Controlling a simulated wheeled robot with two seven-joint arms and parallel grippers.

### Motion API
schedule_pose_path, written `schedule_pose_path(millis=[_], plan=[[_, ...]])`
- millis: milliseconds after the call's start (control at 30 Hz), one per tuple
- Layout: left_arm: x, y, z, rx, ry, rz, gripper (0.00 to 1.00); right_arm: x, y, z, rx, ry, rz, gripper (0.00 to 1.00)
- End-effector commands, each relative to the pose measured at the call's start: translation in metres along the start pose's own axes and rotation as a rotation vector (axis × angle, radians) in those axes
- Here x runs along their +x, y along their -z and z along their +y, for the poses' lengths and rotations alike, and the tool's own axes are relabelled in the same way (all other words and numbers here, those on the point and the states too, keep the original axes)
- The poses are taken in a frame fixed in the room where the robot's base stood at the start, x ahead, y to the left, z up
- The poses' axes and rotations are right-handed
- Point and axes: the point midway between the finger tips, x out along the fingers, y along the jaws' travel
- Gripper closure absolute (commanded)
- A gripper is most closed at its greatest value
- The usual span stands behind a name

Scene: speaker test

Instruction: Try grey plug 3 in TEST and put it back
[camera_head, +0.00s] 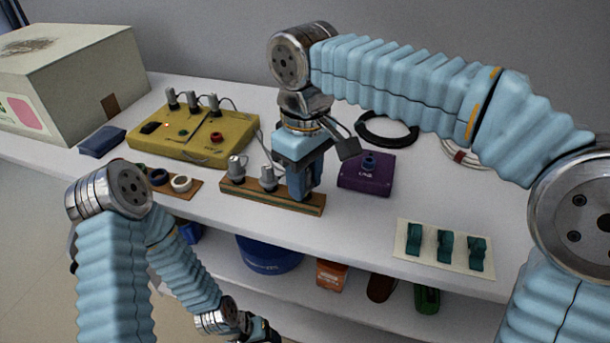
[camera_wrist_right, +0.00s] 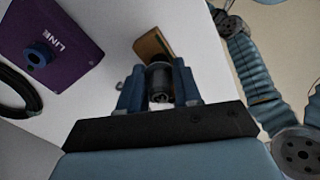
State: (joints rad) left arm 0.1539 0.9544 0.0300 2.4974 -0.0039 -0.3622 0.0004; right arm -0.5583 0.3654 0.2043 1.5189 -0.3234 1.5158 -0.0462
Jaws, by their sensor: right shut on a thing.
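A wooden rack (camera_head: 230,190) stands near the table's front edge with two grey plugs, one at the left (camera_head: 236,166) and one in the middle (camera_head: 268,177). My right gripper (camera_head: 303,192) points down at the rack's right end. In the right wrist view its blue fingers are shut on a grey plug (camera_wrist_right: 160,80), with the rack's end (camera_wrist_right: 151,45) just beyond. I cannot tell whether this plug is seated in the rack or lifted. No TEST label is readable. My left gripper (camera_head: 258,329) is low in front of the table, its jaws unclear.
A yellow box (camera_head: 205,150) with several grey plugs and a red knob stands behind the rack. A purple LINE box (camera_head: 365,183) with a blue plug is right of my gripper. A pale card (camera_head: 430,258) with teal clips lies at front right. A black ring (camera_head: 387,141) lies behind.

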Motion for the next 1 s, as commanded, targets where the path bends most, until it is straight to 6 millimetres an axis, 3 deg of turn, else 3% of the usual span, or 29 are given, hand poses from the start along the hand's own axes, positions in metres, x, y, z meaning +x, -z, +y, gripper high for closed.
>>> schedule_pose_path(millis=[600,633,700,833,1000], plan=[[0.007,0.0,-0.003,0.0,0.0,0.0,0.37,0.012,0.0,0.0,0.0,0.0,0.0,0.98],[0.007,0.0,-0.003,0.0,0.0,0.0,0.37,0.012,0.0,0.0,0.0,0.0,0.0,0.65],[0.007,0.0,-0.003,0.0,0.0,0.0,0.37,0.011,0.0,0.0,0.0,0.0,0.0,0.55],[0.007,0.0,-0.003,0.0,0.0,0.0,0.37,0.011,0.0,0.0,0.0,0.0,0.0,0.37],[0.007,0.0,-0.003,0.0,0.0,0.0,0.37,0.011,0.0,0.0,0.0,0.0,0.0,0.37]])
